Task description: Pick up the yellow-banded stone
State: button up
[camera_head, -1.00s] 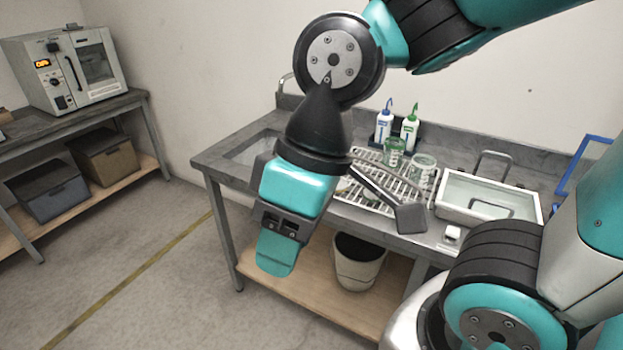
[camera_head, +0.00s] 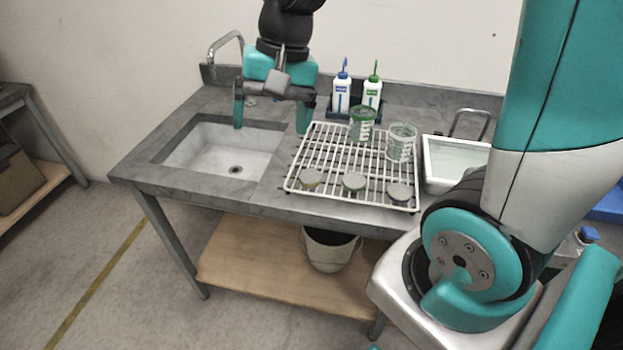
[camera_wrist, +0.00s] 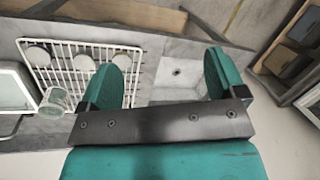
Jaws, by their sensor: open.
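Three round flat stones lie in a row on the front part of a white wire rack (camera_head: 330,150). The left stone (camera_head: 311,179) looks brownish-yellow at its side, the middle stone (camera_head: 354,182) greenish, the right stone (camera_head: 399,192) grey. The bands are too small to read surely; the left one seems the yellow-banded stone. My gripper (camera_head: 270,118) is open and empty, above the counter between the sink and the rack, behind and left of the stones. In the wrist view, my gripper (camera_wrist: 168,75) has the stones at its upper left.
The sink (camera_head: 225,150) with a tap lies left of the rack. Two glass beakers, one green (camera_head: 362,123) and one clear (camera_head: 401,142), stand at the rack's back. Two squeeze bottles (camera_head: 341,90) stand behind. A white basin (camera_head: 455,160) is at the right.

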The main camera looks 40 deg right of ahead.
jog(key=w+d+f+m+b, duration=0.1)
jog(key=w+d+f+m, duration=0.4)
jog(key=w+d+m, duration=0.4)
jog(key=m+h, duration=0.1)
jog(key=m, duration=0.4)
send_near(311, 176)
jog(key=f, duration=0.2)
jog(key=w+f+p, duration=0.1)
jog(key=shift+a, duration=0.3)
jog(key=shift+s+a+f+p, duration=0.15)
jog(key=shift+f+p, duration=0.3)
jog(key=shift+f, duration=0.95)
jog(key=shift+s+a+f+p, duration=0.1)
jog(key=shift+a+f+p, duration=0.25)
jog(key=shift+f, duration=1.1)
jog(key=shift+d, duration=0.1)
jog(key=c, duration=1)
jog(key=shift+c, duration=0.2)
